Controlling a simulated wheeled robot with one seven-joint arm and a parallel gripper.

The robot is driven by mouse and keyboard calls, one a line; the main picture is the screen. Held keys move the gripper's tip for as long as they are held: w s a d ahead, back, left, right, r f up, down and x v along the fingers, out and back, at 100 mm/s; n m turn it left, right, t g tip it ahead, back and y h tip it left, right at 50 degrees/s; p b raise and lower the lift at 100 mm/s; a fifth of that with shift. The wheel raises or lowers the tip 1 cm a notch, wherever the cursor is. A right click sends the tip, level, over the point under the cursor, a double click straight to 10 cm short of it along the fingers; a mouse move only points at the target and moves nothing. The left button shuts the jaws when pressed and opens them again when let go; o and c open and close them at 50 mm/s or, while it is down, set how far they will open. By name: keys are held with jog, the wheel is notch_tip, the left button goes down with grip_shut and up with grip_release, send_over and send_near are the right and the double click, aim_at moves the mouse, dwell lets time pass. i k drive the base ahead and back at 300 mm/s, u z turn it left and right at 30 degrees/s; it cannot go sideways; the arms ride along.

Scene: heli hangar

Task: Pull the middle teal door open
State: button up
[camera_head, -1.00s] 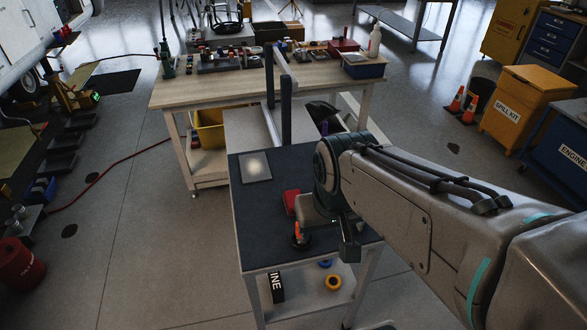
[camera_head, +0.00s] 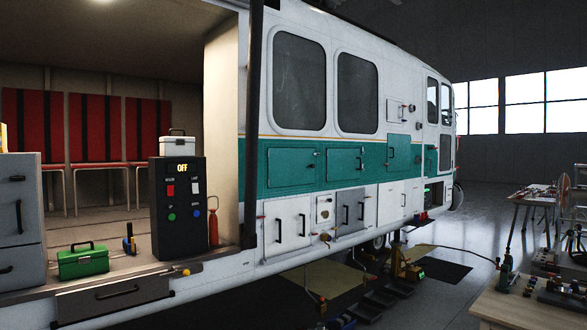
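Three teal doors show in the teal band along the white helicopter's side. The middle teal door (camera_head: 344,166) is a flat panel with a small dark handle near its right edge, and it looks closed. The left teal door (camera_head: 291,168) and the right teal door (camera_head: 398,154) flank it and also look closed. My gripper and arm are not in this view, so I cannot see the gripper's state or its distance from the door.
White lower hatches (camera_head: 288,225) with dark handles lie under the teal band. At left is the open cabin with a black control box (camera_head: 180,205) and a green toolbox (camera_head: 83,261). A yellow jack (camera_head: 404,265) stands under the helicopter. A workbench (camera_head: 500,303) is at lower right.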

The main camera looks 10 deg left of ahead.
aim_at(341, 164)
jog(key=u, duration=0.5)
jog(key=k, duration=0.35)
jog(key=u, duration=0.6)
jog(key=i, duration=1.8)
jog(key=z, duration=1.3)
jog(key=i, duration=1.2)
jog(key=z, duration=0.55)
jog(key=i, duration=1.6)
jog(key=u, duration=0.75)
jog(key=i, duration=2.15)
jog(key=u, duration=0.25)
